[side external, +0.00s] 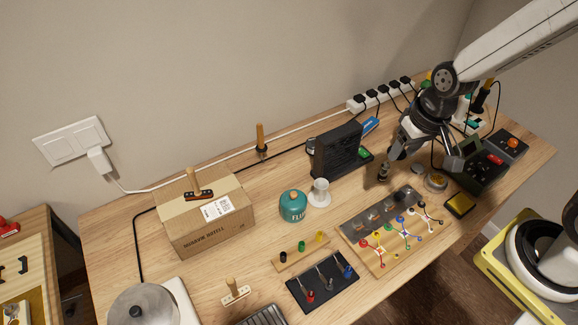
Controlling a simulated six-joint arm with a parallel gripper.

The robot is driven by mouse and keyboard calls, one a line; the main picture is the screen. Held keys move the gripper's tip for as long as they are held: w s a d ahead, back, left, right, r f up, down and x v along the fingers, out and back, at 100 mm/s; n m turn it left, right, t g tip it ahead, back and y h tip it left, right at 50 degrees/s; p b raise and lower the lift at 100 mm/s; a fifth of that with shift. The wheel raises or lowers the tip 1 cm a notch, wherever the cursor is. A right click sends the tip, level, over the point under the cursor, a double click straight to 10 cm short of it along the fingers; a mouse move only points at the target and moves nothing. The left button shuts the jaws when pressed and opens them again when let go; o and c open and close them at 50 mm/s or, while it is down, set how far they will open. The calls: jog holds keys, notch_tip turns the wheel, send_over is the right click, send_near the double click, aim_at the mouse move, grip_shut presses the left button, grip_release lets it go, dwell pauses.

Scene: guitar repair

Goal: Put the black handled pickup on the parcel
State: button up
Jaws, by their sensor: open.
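The parcel (190,241) is a brown cardboard box with a white label, standing at the left of the bench. A black pickup (199,196) with an upright wooden handle rests on top of the parcel, beside the label. My gripper (416,168) is far to the right of both, low over the bench near the metal-topped tray. Its jaws are open, and nothing shows held between them.
A cream handled pickup (236,294) stands at the front. A teal canister (293,206), a white cup (319,193) and a black upright unit (337,151) stand between gripper and parcel. Another wooden handle (260,136) stands at the back. A power strip (381,96) runs along the wall.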

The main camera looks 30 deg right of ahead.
jog(key=shift+s+d+r+n+t+h, duration=0.15)
jog(key=shift+s+d+r+n+h, duration=0.1)
jog(key=shift+s+d+n, duration=0.3)
jog(key=shift+s+d+r+n+t+h, duration=0.15)
jog(key=shift+s+d+n+h, duration=0.15)
jog(key=shift+d+n, duration=0.3)
